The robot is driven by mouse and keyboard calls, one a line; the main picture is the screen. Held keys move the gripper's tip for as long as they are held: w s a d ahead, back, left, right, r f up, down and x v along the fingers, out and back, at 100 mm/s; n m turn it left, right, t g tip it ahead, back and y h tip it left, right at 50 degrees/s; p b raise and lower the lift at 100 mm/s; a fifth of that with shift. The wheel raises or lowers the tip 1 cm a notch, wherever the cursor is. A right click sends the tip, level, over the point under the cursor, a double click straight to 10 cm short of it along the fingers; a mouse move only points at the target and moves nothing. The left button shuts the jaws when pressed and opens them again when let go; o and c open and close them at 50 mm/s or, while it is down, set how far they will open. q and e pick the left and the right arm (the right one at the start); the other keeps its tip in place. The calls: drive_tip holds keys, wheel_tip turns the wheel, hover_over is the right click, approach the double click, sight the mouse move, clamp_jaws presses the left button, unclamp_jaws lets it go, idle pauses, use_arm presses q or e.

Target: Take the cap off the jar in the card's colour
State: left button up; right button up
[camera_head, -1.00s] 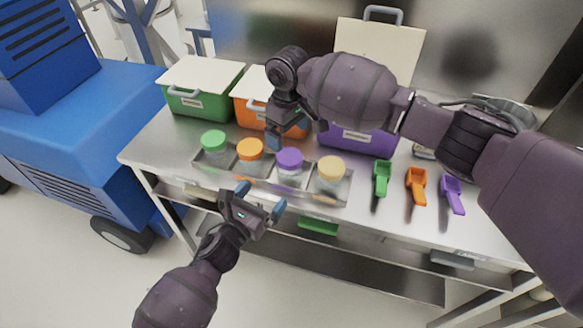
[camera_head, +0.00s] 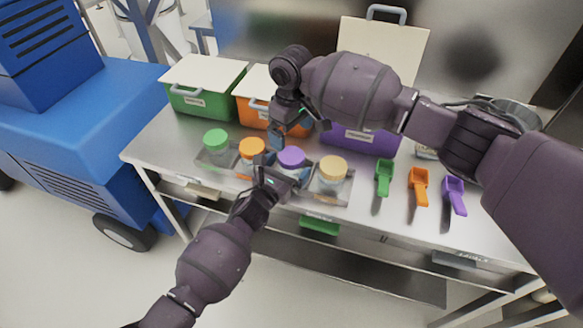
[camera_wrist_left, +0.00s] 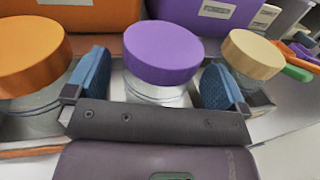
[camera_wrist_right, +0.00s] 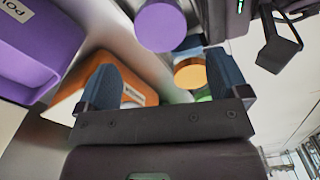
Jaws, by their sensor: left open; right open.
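Jars with green (camera_head: 215,137), orange (camera_head: 252,147), purple (camera_head: 291,157) and tan (camera_head: 333,168) caps stand in a row in a tray (camera_head: 340,197), all capped. My left gripper (camera_head: 278,172) is open at the front of the purple-capped jar. In the left wrist view the purple cap (camera_wrist_left: 162,52) shows between its fingers, with one finger on each side of the jar; I cannot tell whether they touch it. My right gripper (camera_head: 299,130) is open and empty above and behind the jars. The purple cap (camera_wrist_right: 160,25) also shows ahead in the right wrist view. I cannot make out a card.
Green (camera_head: 200,101), orange (camera_head: 246,112) and purple (camera_head: 358,139) bins stand behind the jars. The purple bin's pale lid (camera_head: 383,50) stands raised. Green (camera_head: 384,178), orange (camera_head: 419,186) and purple (camera_head: 454,195) scoops lie on the right of the table.

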sight(293, 156)
use_arm(q)
drive_tip(key=shift+w+d, duration=0.1)
drive_tip(key=shift+w, duration=0.05)
drive_tip(key=c, duration=1.2)
drive_tip(key=shift+c, duration=0.4)
use_arm(e)
drive_tip(key=shift+c, duration=0.5)
drive_tip(key=shift+r, duration=0.2)
drive_tip(key=shift+c, duration=0.5)
drive_tip(key=f, duration=0.8)
drive_tip(key=shift+s+d+f, duration=0.1)
drive_tip(key=shift+s+d, duration=0.15)
drive_tip(key=c, duration=0.8)
